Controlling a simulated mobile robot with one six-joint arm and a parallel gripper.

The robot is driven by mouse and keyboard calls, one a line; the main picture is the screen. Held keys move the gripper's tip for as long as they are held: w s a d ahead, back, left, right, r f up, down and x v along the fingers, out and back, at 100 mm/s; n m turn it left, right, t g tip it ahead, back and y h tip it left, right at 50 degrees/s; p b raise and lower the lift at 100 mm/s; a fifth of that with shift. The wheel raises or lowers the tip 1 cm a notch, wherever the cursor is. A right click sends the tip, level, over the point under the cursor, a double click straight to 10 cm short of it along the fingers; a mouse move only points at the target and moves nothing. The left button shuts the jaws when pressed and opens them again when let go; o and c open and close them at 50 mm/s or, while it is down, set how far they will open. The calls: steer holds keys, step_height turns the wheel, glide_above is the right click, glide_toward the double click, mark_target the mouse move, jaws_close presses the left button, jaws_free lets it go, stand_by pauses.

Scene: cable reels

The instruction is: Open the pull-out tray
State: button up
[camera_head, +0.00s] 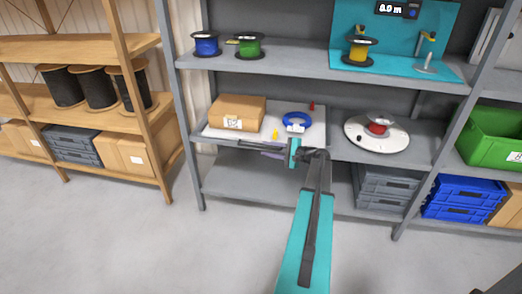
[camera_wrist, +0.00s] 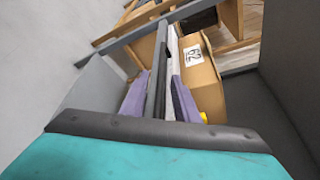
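The pull-out tray (camera_head: 220,131) is a white board on the middle level of the grey shelf. A dark bar (camera_head: 240,143) runs along its front edge. My gripper (camera_head: 272,150) is at the tray's front, partly hidden by my wrist. In the wrist view my gripper's two purple fingers (camera_wrist: 160,92) stand apart, one on each side of the dark bar (camera_wrist: 157,70). The tray's white edge (camera_wrist: 172,52) shows between the bar and the right finger. The fingers look open around the bar; whether either touches it is unclear.
On the tray are a cardboard box (camera_head: 237,112), a blue ring (camera_head: 297,119), a yellow piece (camera_head: 276,134) and a red piece (camera_head: 312,105). A round white turntable (camera_head: 361,140) stands to the right. Clear floor (camera_head: 130,240) lies in front.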

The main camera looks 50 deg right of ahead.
steer(key=shift+x, duration=1.65)
jaws_close()
